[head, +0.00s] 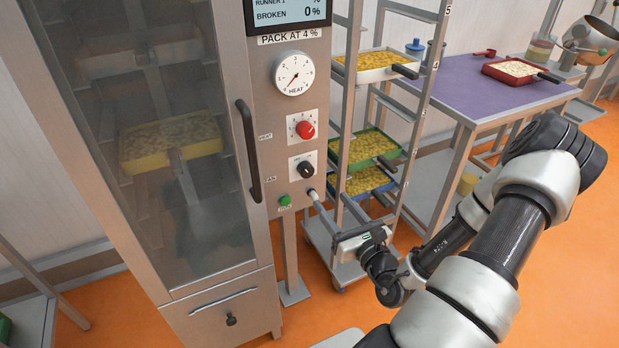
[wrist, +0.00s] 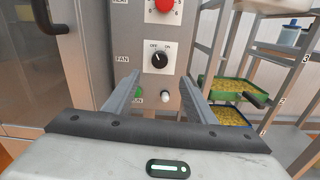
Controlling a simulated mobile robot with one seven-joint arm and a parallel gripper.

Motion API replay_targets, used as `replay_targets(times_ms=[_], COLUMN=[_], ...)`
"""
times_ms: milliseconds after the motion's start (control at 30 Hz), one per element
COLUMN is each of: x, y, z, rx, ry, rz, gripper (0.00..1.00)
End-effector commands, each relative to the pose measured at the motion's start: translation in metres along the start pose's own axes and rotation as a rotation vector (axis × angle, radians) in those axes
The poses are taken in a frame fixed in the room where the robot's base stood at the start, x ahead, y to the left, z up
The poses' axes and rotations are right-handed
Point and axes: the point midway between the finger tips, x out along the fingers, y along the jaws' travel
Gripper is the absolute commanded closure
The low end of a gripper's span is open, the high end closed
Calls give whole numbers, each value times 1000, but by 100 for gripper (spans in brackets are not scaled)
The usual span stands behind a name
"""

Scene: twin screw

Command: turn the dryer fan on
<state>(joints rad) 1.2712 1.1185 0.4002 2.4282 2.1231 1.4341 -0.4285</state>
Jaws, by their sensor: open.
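The fan switch is a black knob (head: 306,168) on a white plate, low on the dryer's control column. In the wrist view the fan knob (wrist: 159,59) sits between OFF and ON marks, and its pale mark appears to lean towards OFF. My gripper (head: 324,194) is open and empty, in front of the column and a little below the fan knob. In the wrist view my gripper's (wrist: 160,80) two fingers reach forward with the knob above and between their tips. The fingers look apart from the knob.
A red heat knob (head: 305,130) and a dial (head: 293,74) are above. A green button (head: 285,200) and a white button (wrist: 166,99) are below. The dryer door handle (head: 248,150) is left. A tray rack (head: 340,115) stands close on the right, beside a purple table (head: 470,92).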

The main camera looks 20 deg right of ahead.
Motion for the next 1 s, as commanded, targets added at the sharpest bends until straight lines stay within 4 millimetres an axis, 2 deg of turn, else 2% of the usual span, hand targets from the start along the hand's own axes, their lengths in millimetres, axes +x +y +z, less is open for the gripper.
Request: replay_targets(times_ms=[200,500,700,1000], x=[50,110,130,135], y=[1,1,1,1], z=[0,-1,-1,0], rx=[-1,0,0,0], ry=[-4,-2,0,0], rz=[3,2,2,2], gripper=[49,49,49,49])
